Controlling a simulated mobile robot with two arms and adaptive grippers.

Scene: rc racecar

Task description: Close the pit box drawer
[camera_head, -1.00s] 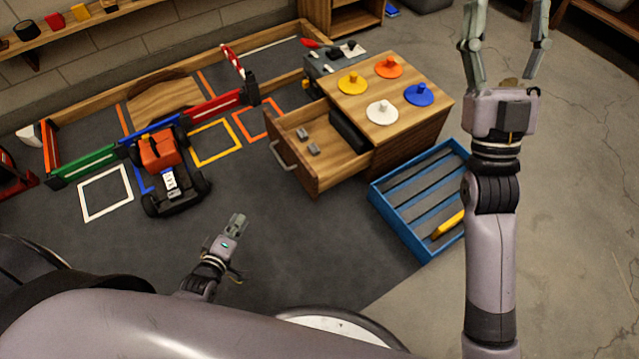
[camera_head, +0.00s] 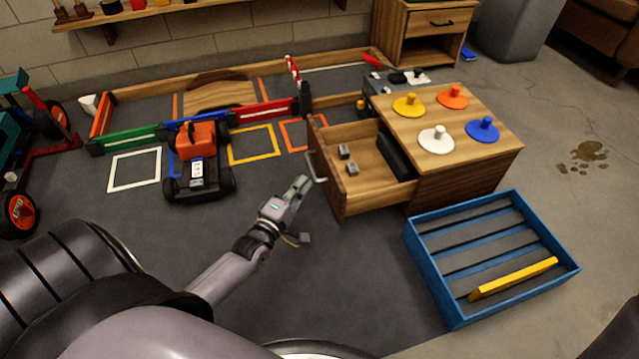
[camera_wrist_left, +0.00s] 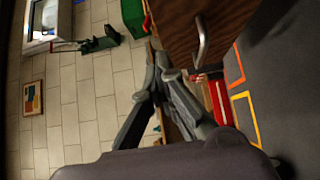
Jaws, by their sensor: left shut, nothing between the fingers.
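The wooden pit box (camera_head: 465,180) stands right of centre in the head view, and its drawer (camera_head: 368,195) is pulled out toward the left. The drawer's metal handle (camera_head: 312,167) is on its left-facing front. In the left wrist view the wooden drawer front (camera_wrist_left: 190,28) and handle (camera_wrist_left: 203,42) show at the top. My left gripper (camera_head: 301,185) is shut and empty, just left of the drawer front and close to the handle; I cannot tell whether it touches. Its fingers also show in the left wrist view (camera_wrist_left: 164,68). My right gripper is out of view.
Small grey blocks (camera_head: 351,169) and a black item (camera_head: 396,158) lie in the drawer. Coloured discs (camera_head: 436,141) sit on the box top. A blue slatted crate (camera_head: 425,265) is in front, and an orange-and-black car (camera_head: 197,180) stands left. Dark floor around my left gripper is clear.

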